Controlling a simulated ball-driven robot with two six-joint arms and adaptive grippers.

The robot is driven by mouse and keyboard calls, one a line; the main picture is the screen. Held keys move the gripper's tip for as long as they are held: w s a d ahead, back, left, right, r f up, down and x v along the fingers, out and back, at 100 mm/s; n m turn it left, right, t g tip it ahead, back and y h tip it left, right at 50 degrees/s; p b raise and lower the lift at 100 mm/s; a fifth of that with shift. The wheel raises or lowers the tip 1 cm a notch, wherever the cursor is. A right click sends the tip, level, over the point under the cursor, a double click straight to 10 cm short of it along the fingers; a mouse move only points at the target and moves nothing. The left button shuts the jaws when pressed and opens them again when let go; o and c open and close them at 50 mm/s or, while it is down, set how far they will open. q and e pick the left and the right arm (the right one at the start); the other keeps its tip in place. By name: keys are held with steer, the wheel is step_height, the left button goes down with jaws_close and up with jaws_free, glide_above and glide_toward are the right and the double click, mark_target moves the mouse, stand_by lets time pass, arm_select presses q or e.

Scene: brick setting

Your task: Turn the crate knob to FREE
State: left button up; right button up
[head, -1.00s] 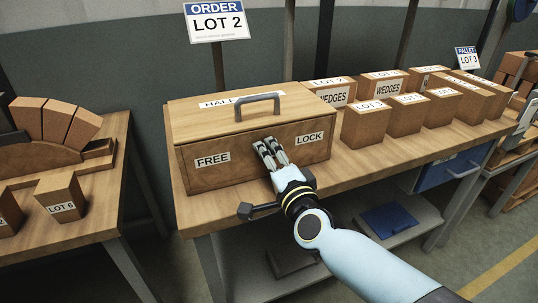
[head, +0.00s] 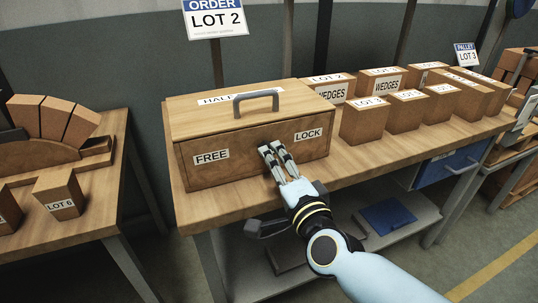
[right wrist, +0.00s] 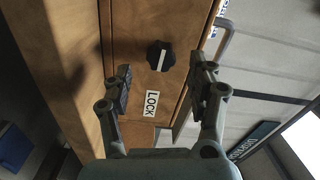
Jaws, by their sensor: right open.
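The wooden crate (head: 212,176) stands on the bench, lid on, with a FREE label (head: 211,157) at the left of its front and a LOCK label (head: 309,134) at the right. The black crate knob (right wrist: 160,56) shows in the right wrist view; its white pointer line runs roughly toward the LOCK label (right wrist: 152,103). In the head view the knob is hidden by my right gripper (head: 271,148), which is in front of the crate face. In the right wrist view my right gripper (right wrist: 165,76) is open and empty, its fingers short of the knob on either side. My left gripper is not in view.
A grey handle (head: 256,98) tops the crate. Several brick-coloured boxes (head: 363,125) stand on the bench to the right. A second bench (head: 90,207) with wedges is at the left. A blue drawer (head: 447,167) hangs under the bench.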

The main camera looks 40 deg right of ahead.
steer(key=v, duration=0.7)
steer(key=shift+s, duration=0.25)
steer(key=shift+a, duration=0.1)
steer(key=s+f+n+g+y+b, duration=0.2)
steer(key=s+f+n+g+b, duration=0.15)
steer(key=f, duration=1.25)
steer(key=s+f+n+g+y+b, duration=0.15)
steer(key=s+f+n+g, duration=0.3)
steer(key=f, duration=1.15)
steer(key=s+d+f+n+g, duration=0.1)
steer(key=s+f+n+g, duration=0.2)
steer(key=s, duration=0.6)
steer(key=s+d+f+n+g, duration=0.1)
steer(key=s+f+n+g, duration=0.2)
steer(key=s+f, duration=0.5)
steer(key=s+d+f+n+g+b, duration=0.1)
steer(key=s+f+n, duration=0.3)
steer(key=s, duration=0.6)
steer(key=shift+s+f+n+g, duration=0.3)
steer(key=shift+f+g, duration=0.4)
steer(key=shift+g, duration=0.2)
